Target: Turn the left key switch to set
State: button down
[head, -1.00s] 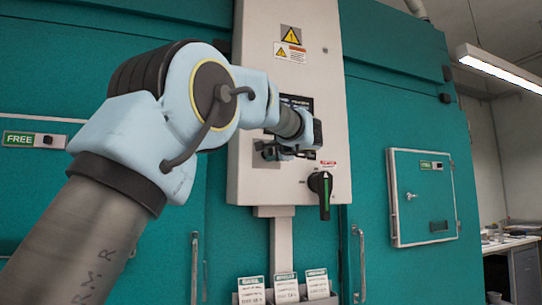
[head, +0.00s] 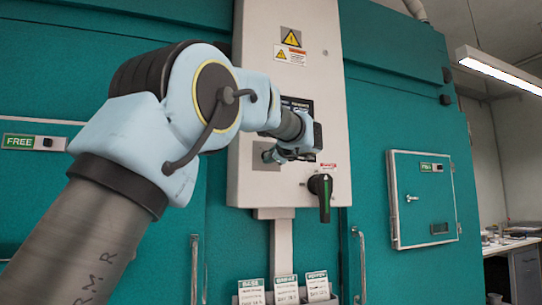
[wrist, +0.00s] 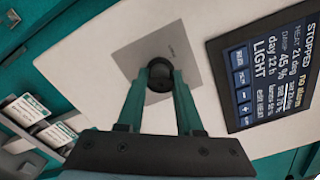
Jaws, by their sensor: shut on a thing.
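The left key switch is a dark round knob (wrist: 159,82) on a square grey plate (wrist: 178,45) of the white control box (head: 290,95). In the wrist view my gripper (wrist: 160,76) has its two teal fingers on either side of the knob, shut on it. In the head view my gripper (head: 270,154) is at the grey plate and hides the knob. The switch's markings and its present position are too small or hidden to read.
A display panel (wrist: 268,72) reading STOPPED is right of the plate in the wrist view. A black rotary handle with a green stripe (head: 322,188) sits below my gripper. Cards in a holder (head: 285,289) hang underneath. A small hatch (head: 422,215) is at right.

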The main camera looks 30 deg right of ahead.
dwell(0.4)
jog(key=c, duration=0.6)
grip_release()
jog(key=shift+o, duration=0.2)
jog(key=shift+s+f+b, duration=0.1)
jog(key=shift+s+b, duration=0.25)
jog(key=shift+s, duration=0.15)
jog(key=s+a+b, duration=0.1)
jog(key=s+b, duration=0.3)
jog(key=s, duration=0.5)
jog(key=shift+s+a, duration=0.15)
jog(key=shift+s, duration=0.2)
